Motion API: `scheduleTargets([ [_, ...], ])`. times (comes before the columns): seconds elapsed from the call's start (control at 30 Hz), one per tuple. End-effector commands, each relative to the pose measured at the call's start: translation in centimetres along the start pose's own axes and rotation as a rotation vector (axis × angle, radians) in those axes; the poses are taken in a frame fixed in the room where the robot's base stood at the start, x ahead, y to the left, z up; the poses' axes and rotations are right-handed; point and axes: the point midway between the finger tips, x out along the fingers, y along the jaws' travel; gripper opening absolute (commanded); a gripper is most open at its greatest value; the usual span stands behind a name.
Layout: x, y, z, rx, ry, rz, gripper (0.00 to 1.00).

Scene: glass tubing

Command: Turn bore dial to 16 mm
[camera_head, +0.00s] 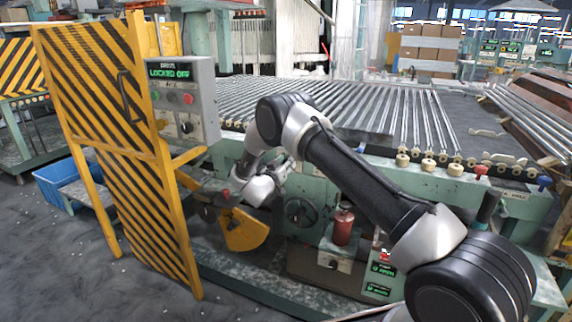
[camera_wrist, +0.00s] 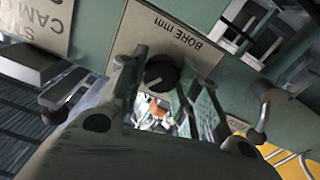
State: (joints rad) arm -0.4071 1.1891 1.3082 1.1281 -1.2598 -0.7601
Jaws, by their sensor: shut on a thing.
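The bore dial (camera_wrist: 161,74) is a round black knob on a pale plate lettered "BORE mm" (camera_wrist: 181,31) in the wrist view. My gripper (camera_wrist: 160,82) reaches the plate with one finger on either side of the knob and is shut on it. The fingers cover much of the plate, so I cannot read the scale or the setting. In the head view my gripper is at the machine's green front, and the dial is hidden behind my arm.
A second plate lettered "CAM" (camera_wrist: 42,18) sits left of the dial. In the head view a striped yellow gate (camera_head: 110,130) and a grey control box reading "LOCKED OFF" (camera_head: 187,100) stand left. A handwheel (camera_head: 300,211) and red canister (camera_head: 343,227) are lower right of my gripper.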

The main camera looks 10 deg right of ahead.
Motion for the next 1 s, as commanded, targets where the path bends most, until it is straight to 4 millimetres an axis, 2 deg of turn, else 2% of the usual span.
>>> scheduleTargets([
  [1.0, -0.03, -0.36, 0.2, -0.956, 0.0, -0.001, 0.09],
])
